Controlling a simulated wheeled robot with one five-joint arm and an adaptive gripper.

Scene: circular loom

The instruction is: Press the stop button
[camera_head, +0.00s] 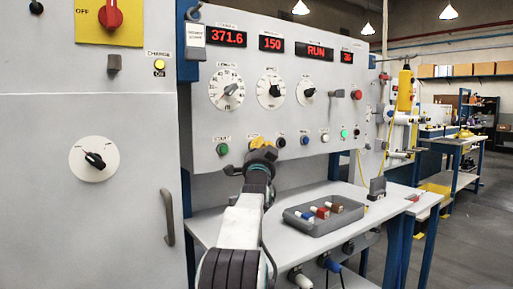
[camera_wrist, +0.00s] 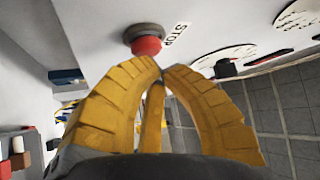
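The stop button is a red cap (camera_wrist: 147,46) in a grey collar, beside a STOP label, at the top of the wrist view. In the head view my gripper hides it on the control panel (camera_head: 210,115), just right of the green START button (camera_head: 222,149). My gripper (camera_head: 262,148) has yellow fingers and is at the panel's lower row of buttons. In the wrist view the fingertips (camera_wrist: 161,71) come together, with nothing between them, very close to the red cap. I cannot tell whether they touch it.
The panel has dials, red displays reading RUN, and other buttons, including a black one (camera_head: 281,142) close right of my gripper. A grey tray (camera_head: 318,226) with several small coloured items sits on the white table (camera_head: 215,222) below. A grey cabinet (camera_head: 90,220) stands left.

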